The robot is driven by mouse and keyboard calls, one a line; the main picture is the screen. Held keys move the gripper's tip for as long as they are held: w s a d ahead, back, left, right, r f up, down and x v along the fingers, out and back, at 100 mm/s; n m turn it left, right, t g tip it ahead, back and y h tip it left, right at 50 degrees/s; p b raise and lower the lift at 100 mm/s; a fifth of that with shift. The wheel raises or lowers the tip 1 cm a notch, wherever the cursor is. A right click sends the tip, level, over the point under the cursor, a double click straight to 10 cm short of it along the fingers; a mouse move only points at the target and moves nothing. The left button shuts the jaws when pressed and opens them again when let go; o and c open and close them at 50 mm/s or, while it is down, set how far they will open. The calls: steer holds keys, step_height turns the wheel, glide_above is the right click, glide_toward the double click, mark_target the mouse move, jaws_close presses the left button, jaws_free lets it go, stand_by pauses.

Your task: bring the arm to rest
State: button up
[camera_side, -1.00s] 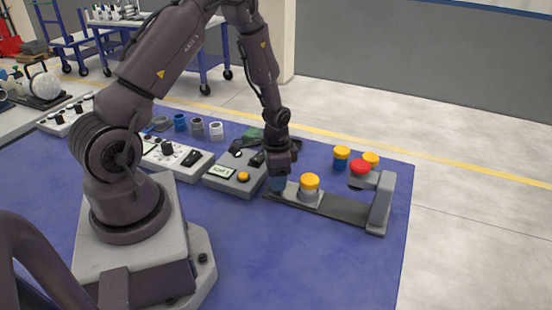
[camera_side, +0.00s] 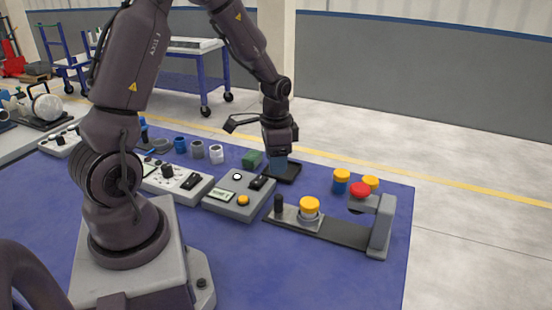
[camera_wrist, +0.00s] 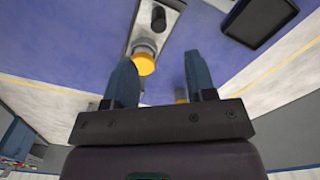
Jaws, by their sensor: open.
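My gripper (camera_side: 278,166) is raised over the blue mat in the side view, near the black tray. In the wrist view my gripper (camera_wrist: 158,75) shows two blue fingers spread apart with nothing between them. The grey fixture (camera_side: 335,229) lies below and to the right of it in the side view. On the fixture stand a dark peg (camera_side: 278,203) and a grey pipe with an orange cap (camera_side: 309,206). The gripper is apart from all of these.
A black tray (camera_side: 289,174) and a green block (camera_side: 252,158) lie near the gripper. Two orange-capped pieces (camera_side: 341,181) stand behind the fixture. A control box (camera_side: 238,198) and several small cups (camera_side: 197,149) stand to the left. The front right of the mat is clear.

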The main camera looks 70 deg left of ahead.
steer(key=s+d+r+t, duration=0.2)
steer(key=s+d+r, duration=0.2)
steer(key=d+r, duration=0.1)
steer(key=s+d+r+n+t, duration=0.1)
steer(key=s+d+r, duration=0.2)
steer(key=d+r, duration=0.2)
steer(key=s+d+r+n+t, duration=0.1)
steer(key=s+d+r, duration=0.3)
steer(key=r, duration=0.6)
steer(key=shift+s+d+r+t, duration=0.25)
steer(key=shift+s+d+t, duration=0.1)
steer(key=shift+d+t, duration=0.4)
